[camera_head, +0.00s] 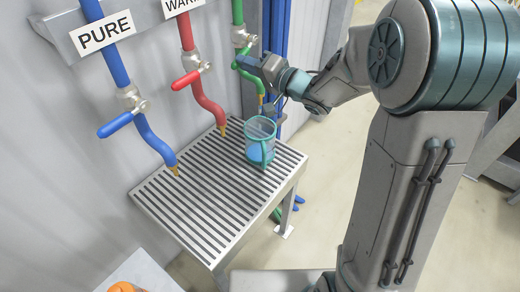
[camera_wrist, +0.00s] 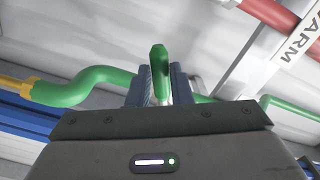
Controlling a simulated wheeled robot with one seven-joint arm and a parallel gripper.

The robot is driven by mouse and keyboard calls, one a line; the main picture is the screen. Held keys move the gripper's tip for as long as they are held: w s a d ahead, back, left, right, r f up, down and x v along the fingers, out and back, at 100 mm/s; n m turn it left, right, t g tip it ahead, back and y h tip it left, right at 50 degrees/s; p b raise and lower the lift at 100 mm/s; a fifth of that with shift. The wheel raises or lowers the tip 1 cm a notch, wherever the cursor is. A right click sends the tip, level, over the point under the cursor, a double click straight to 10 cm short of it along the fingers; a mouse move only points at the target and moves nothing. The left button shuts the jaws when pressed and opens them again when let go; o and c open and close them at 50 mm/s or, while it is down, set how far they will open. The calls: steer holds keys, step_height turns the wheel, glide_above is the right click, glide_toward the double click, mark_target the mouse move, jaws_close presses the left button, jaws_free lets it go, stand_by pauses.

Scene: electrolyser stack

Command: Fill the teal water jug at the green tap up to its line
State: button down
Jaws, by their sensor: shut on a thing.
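The teal water jug (camera_head: 260,128) stands upright on the slatted grate under the green tap (camera_head: 248,76). It is clear-walled with a teal rim and handle, and blue water shows in its lower part. I cannot make out its fill line or a stream from the spout. My gripper (camera_head: 258,63) is at the green tap, above the jug. In the wrist view my gripper (camera_wrist: 161,85) is shut on the green tap lever (camera_wrist: 159,58). The tap's curved green pipe (camera_wrist: 85,88) runs left to its brass nozzle. The jug is outside the wrist view.
The slatted grate table (camera_head: 205,195) is clear left of the jug. A red tap (camera_head: 190,80) marked WARM and a blue tap (camera_head: 118,124) marked PURE hang over it from the wall. A pale surface with an orange thing (camera_head: 122,287) is at the bottom left.

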steer(key=n+b, duration=0.1)
steer(key=f+n+b, duration=0.1)
steer(key=shift+w+d+f+n+b, duration=0.3)
steer(key=shift+w+d+n, duration=0.05)
steer(key=shift+w+n, duration=0.05)
steer(key=shift+w+d+f+n+b, duration=0.25)
steer(key=shift+w+f+n+b, duration=0.15)
steer(key=shift+n+b, duration=0.5)
stand_by(6.5)
